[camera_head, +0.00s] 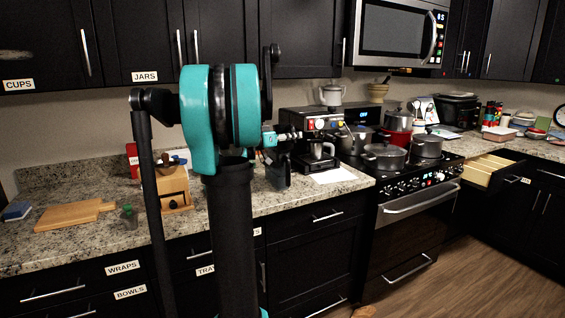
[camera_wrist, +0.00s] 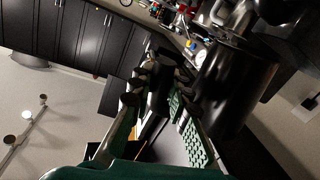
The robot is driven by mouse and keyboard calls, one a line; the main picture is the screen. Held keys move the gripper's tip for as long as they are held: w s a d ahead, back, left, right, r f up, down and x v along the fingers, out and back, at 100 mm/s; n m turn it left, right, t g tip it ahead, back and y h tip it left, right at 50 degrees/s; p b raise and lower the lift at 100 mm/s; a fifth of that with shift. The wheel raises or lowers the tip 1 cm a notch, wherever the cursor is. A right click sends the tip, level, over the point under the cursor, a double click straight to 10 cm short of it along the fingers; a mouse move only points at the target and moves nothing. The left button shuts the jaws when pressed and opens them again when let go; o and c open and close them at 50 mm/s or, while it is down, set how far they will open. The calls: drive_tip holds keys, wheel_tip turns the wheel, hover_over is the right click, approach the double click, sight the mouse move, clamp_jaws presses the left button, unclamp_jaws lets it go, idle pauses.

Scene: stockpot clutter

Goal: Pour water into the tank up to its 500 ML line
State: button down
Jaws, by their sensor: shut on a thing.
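My gripper (camera_head: 278,165) is beyond my teal arm, just left of the espresso machine (camera_head: 315,135) on the counter, and is largely hidden in the head view. In the wrist view my gripper (camera_wrist: 155,92) is shut on a dark thing (camera_wrist: 158,98), mostly hidden between the fingers. I cannot tell what it is. A large glossy black rounded body (camera_wrist: 232,95) is close to the right finger; I cannot tell if it is joined to the held thing. No tank with a 500 ML line and no water can be made out.
A wooden block (camera_head: 172,188) and a cutting board (camera_head: 75,214) are on the counter to the left. A small dark green cup (camera_head: 129,215) is between them. Pots (camera_head: 385,157) crowd the stove at the right. A drawer (camera_head: 490,170) is open farther right.

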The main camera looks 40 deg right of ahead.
sight(290, 127)
drive_tip(key=shift+w+r, duration=0.2)
drive_tip(key=shift+w, duration=0.05)
drive_tip(key=shift+w+d+r, duration=0.1)
drive_tip(key=shift+w+r, duration=0.05)
drive_tip(key=shift+w, duration=0.05)
drive_tip(key=shift+r+n, duration=0.9)
drive_tip(key=shift+r, duration=0.1)
idle(0.5)
drive_tip(key=shift+r, duration=0.25)
drive_tip(key=shift+w+r+n+g, duration=0.1)
drive_tip(key=shift+r+n+g, duration=0.2)
drive_tip(key=shift+r+n, duration=0.15)
drive_tip(key=shift+r+y, duration=0.15)
drive_tip(key=shift+y, duration=0.15)
drive_tip(key=shift+r+n, duration=0.2)
drive_tip(key=shift+n, duration=0.05)
drive_tip(key=shift+w+d+r+n, duration=0.1)
drive_tip(key=shift+w+r+n, duration=0.1)
drive_tip(key=shift+r+n, duration=0.3)
drive_tip(key=shift+w+d+r+n, duration=0.1)
drive_tip(key=shift+w+r+n, duration=0.15)
drive_tip(key=shift+r, duration=0.35)
idle(3.7)
